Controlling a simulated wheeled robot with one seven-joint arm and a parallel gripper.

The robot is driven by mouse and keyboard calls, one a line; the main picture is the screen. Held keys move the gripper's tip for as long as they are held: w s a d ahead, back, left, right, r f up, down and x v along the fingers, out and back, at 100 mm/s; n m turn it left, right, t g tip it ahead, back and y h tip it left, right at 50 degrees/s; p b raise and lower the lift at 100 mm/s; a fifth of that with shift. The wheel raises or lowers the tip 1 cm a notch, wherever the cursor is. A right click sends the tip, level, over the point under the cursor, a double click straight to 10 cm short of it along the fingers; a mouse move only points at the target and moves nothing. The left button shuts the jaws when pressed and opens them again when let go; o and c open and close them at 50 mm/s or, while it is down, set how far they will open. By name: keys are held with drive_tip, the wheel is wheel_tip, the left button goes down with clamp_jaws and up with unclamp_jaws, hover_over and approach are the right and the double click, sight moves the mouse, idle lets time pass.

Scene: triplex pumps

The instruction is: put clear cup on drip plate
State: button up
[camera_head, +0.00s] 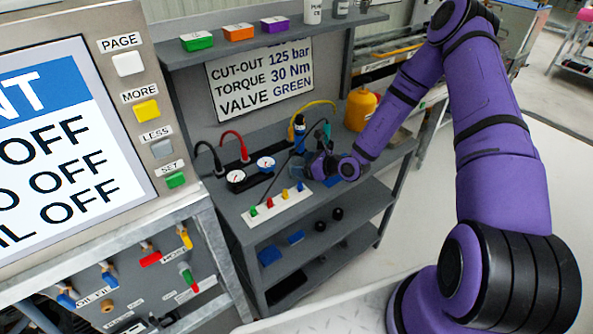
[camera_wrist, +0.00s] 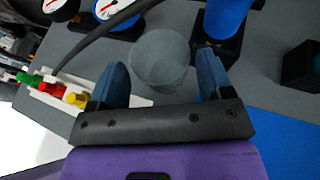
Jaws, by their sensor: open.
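The clear cup (camera_wrist: 160,62) shows in the wrist view as a see-through round vessel on the grey bench top. My gripper (camera_wrist: 162,78) is open, with one blue finger on each side of the near part of the cup. I cannot tell whether either finger touches it. In the head view my gripper (camera_head: 322,167) is low over the bench, and I cannot make out the cup there. A flat blue surface (camera_wrist: 272,138) lies at the lower right of the wrist view. I cannot tell whether it is the drip plate.
A white strip with coloured knobs (camera_head: 276,207) lies left of my gripper. Two gauges (camera_head: 265,163) and curved hoses stand behind. A blue cylinder on a black base (camera_wrist: 230,22) stands close behind the right finger. A yellow jug (camera_head: 360,110) stands farther right.

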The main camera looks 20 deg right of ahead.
drive_tip(key=shift+w+a+f, duration=0.25)
drive_tip(key=shift+w+a, duration=0.15)
drive_tip(key=shift+w, duration=0.05)
drive_tip(key=c, duration=0.7)
drive_tip(key=shift+c, duration=0.2)
drive_tip(key=shift+r, duration=0.15)
